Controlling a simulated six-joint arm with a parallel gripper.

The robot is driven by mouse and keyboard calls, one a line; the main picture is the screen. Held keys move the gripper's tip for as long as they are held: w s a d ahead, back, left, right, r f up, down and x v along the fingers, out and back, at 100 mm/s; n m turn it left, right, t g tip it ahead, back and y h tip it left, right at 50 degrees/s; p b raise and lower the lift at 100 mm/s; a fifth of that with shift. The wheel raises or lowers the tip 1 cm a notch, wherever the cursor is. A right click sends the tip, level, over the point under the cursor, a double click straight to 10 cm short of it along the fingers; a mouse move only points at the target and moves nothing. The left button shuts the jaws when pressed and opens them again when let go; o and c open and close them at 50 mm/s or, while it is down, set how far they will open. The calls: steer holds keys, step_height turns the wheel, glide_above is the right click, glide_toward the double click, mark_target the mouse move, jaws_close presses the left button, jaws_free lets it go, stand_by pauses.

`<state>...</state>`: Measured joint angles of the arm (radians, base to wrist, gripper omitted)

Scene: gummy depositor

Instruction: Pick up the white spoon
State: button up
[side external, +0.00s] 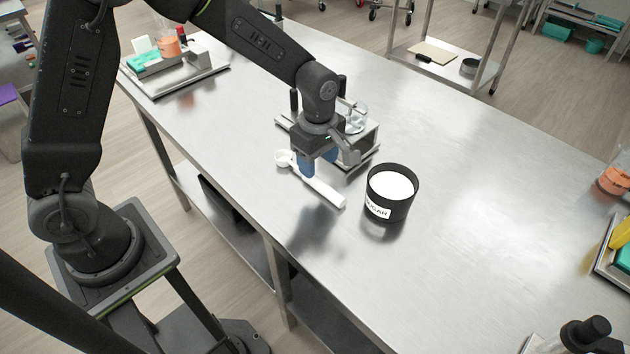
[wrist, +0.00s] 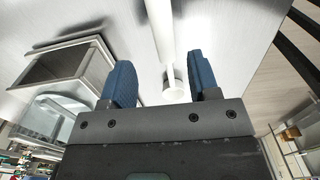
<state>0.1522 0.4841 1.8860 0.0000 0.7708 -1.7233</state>
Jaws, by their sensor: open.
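The white spoon (side external: 322,190) lies on the steel table, its round bowl at the upper left and its thick handle toward the lower right. In the wrist view the spoon's handle (wrist: 160,30) runs from the top edge down between my blue fingers, with the bowl partly hidden behind the gripper body. My gripper (side external: 319,165) is above the spoon, pointing down, with its fingers open and apart. In the wrist view my gripper (wrist: 162,84) has one finger on each side of the spoon. I cannot tell how far the fingertips are above the table.
A black tub of white sugar (side external: 390,190) stands right of the spoon's handle. A metal stand (side external: 355,140) with a glass vessel is close behind my gripper; its frame also shows in the wrist view (wrist: 65,65). The table's near edge passes left of the spoon.

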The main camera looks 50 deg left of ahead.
steer(key=shift+s+a+f, duration=0.1)
steer(key=shift+s+f, duration=0.05)
steer(key=shift+f, duration=1.2)
steer(key=shift+s+a+f, duration=0.1)
steer(key=shift+f, duration=1.2)
steer(key=c, duration=1)
steer(key=shift+r, duration=0.1)
steer(key=shift+r, duration=0.5)
steer(key=r, duration=0.2)
steer(key=a+r, duration=0.1)
steer(key=shift+s+r, duration=0.1)
steer(key=shift+r, duration=0.3)
steer(key=s+a+r, duration=0.1)
steer(key=a+r, duration=0.1)
steer(key=a, duration=0.1)
steer(key=s+a+r, duration=0.1)
steer(key=a+r, duration=0.1)
steer(key=a, duration=0.1)
steer(key=s+a+r, duration=0.1)
steer(key=a+r, duration=0.1)
steer(key=a, duration=0.2)
